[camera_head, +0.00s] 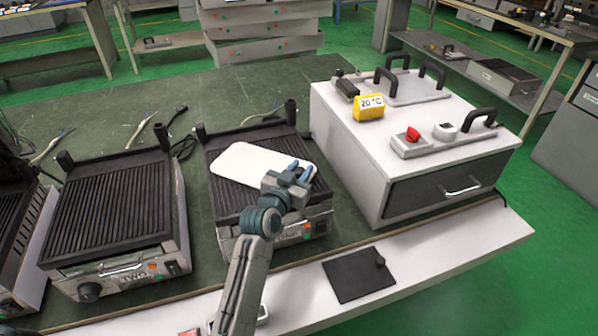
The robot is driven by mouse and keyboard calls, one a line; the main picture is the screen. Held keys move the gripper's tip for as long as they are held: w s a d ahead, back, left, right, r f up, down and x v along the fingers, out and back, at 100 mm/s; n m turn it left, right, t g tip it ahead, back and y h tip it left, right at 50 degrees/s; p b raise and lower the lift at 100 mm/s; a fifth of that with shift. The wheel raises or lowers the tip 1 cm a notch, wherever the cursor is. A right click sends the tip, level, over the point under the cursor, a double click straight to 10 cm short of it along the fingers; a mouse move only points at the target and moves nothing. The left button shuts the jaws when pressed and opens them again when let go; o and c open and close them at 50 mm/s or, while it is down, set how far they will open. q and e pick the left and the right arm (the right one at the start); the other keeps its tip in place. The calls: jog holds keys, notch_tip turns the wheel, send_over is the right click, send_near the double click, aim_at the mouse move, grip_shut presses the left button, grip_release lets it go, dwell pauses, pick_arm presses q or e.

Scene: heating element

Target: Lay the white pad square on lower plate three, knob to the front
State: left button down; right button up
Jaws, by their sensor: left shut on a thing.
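The white pad (247,162) is a flat pale slab over the ribbed plate of the right-hand grill (228,196), turned at an angle to the plate's edges. I cannot tell whether it touches the plate. My left gripper (304,172), with blue-tipped fingers, is shut on the pad at its right end. The pad's knob does not show; the gripper covers that end. The middle grill (112,205) has a bare ribbed plate and a label that seems to read TWO. Another grill (15,235) is cut off at the left edge. My right gripper is not in view.
A black pad with a knob (355,276) lies on the white front strip of the bench. A white cabinet (345,150) with handles and a yellow 20 °C display (369,107) stands right of the right-hand grill. Posts rise at the grills' back corners.

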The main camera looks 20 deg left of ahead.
pick_arm(q)
jog(key=c, duration=1.1)
grip_release()
jog(key=shift+c, duration=0.2)
